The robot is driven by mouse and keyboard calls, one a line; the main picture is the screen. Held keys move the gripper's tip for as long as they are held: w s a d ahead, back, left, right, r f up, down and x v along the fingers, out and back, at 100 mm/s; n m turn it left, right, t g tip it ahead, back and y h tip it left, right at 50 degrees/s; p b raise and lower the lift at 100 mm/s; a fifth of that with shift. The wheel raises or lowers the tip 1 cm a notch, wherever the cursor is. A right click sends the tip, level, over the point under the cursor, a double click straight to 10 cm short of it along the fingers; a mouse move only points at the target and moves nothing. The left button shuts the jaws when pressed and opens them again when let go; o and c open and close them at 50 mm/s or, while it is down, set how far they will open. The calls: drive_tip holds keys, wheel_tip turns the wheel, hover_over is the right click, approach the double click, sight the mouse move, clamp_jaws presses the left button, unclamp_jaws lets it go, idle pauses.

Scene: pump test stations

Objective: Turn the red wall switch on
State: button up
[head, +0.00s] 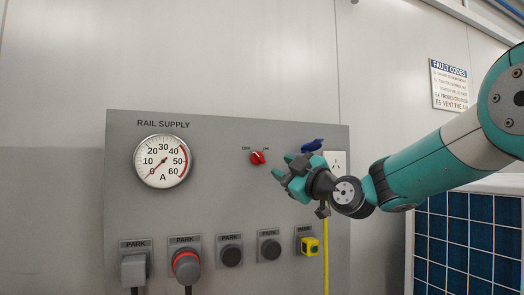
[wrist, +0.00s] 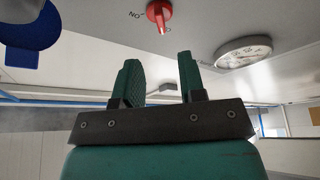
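The red wall switch (head: 258,158) is a small knob on the grey panel, between the labels OFF on its left and ON on its right. In the wrist view the red switch (wrist: 158,12) is at the top centre, upside down, its narrow end pointing down and slightly right, on the side of a partly hidden label starting with O. My gripper (head: 283,167) is just right of the switch in the head view. In the wrist view my gripper (wrist: 160,75) has its two teal fingers apart with nothing between them. The fingers appear clear of the knob.
A RAIL SUPPLY gauge (head: 162,161) has its needle near 0. A blue flap (head: 313,145) and a white socket (head: 336,160) are behind my gripper. Parked plugs, including a yellow one (head: 309,245) with a cable, line the panel's bottom. A solar panel (head: 465,240) stands at right.

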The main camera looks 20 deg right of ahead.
sight(260, 158)
drive_tip(key=p+x, duration=0.3)
drive_tip(key=x, duration=0.6)
drive_tip(key=shift+w+a+p, duration=0.1)
drive_tip(key=shift+w+p, duration=0.05)
drive_tip(key=shift+p, duration=0.2)
clamp_jaws()
